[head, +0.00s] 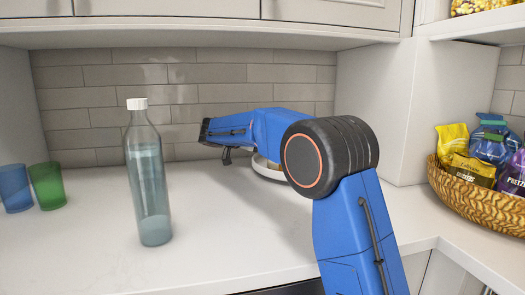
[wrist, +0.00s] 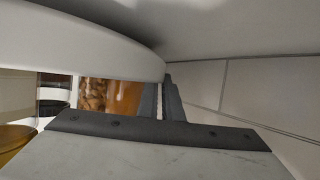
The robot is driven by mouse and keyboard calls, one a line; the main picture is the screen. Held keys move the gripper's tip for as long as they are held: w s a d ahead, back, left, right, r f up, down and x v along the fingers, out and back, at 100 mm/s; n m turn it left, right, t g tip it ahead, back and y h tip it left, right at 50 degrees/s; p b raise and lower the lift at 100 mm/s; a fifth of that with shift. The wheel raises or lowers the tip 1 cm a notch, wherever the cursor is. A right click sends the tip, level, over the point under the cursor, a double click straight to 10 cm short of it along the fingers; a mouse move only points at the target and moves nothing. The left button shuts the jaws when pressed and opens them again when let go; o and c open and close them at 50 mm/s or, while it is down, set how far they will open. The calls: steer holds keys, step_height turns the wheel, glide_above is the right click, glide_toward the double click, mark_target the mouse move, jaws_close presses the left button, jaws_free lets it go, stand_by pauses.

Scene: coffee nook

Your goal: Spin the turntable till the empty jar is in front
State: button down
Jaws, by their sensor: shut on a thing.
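The white turntable (head: 262,174) stands at the back of the counter in the head view, mostly hidden behind my blue arm. In the wrist view its pale curved rim (wrist: 80,42) fills the upper left, and the picture looks upside down. My gripper (wrist: 167,90) is shut at the edge of this rim. A jar with brown nut-like contents (wrist: 93,95) and an amber-orange jar (wrist: 124,97) sit on the turntable. Part of a yellowish jar (wrist: 14,135) shows at the left edge. I cannot tell which jar is empty.
A bottle with a white cap (head: 148,185) stands on the counter left of my arm. A blue cup (head: 14,188) and a green cup (head: 47,185) are at far left. A wicker basket of packets (head: 470,190) is at right. The tiled wall (head: 120,75) is close behind the turntable.

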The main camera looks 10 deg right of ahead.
steer(key=c, duration=1.9)
jaws_free()
steer(key=shift+c, duration=0.2)
steer(key=v, duration=1.7)
steer(key=shift+a, duration=0.25)
